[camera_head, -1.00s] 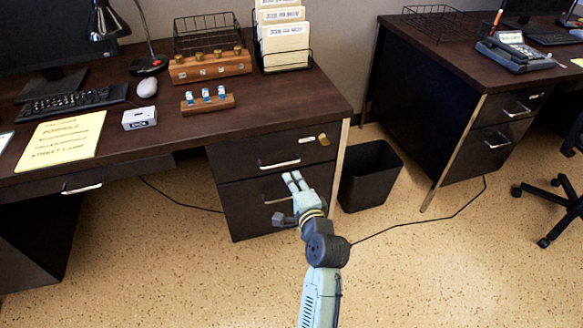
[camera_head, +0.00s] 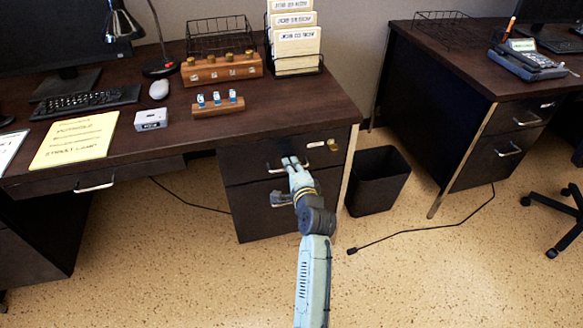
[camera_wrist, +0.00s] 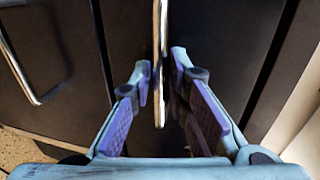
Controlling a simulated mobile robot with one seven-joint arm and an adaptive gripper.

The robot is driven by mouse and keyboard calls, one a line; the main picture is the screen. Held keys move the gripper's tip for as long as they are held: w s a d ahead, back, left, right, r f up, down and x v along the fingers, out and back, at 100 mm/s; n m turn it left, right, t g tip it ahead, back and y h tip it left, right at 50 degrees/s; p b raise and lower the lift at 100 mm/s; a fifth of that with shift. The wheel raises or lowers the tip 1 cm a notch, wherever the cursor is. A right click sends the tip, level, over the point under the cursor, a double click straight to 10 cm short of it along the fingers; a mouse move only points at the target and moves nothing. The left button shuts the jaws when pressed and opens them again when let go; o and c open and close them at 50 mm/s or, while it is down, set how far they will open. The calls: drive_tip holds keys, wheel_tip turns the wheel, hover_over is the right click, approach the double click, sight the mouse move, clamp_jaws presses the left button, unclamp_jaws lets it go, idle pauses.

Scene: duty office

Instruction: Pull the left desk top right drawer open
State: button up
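The left desk's top right drawer (camera_head: 245,166) has a dark front and looks shut. Its metal bar handle (camera_head: 319,144) is partly hidden behind my gripper (camera_head: 291,162) in the head view. In the wrist view the handle (camera_wrist: 160,40) runs upright between the two fingertips of my gripper (camera_wrist: 162,68). The fingers are apart, one on each side of the bar. The left fingertip is very close to the bar; I cannot tell if it touches. A gap shows on the right side.
The lower drawer's handle (camera_head: 270,199) lies just under my gripper, and also shows in the wrist view (camera_wrist: 18,68). A black waste bin (camera_head: 377,184) stands right of the desk. A cable (camera_head: 420,229) lies on the floor. Small items stand on the desktop (camera_head: 290,105).

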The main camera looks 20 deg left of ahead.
clamp_jaws()
idle(0.6)
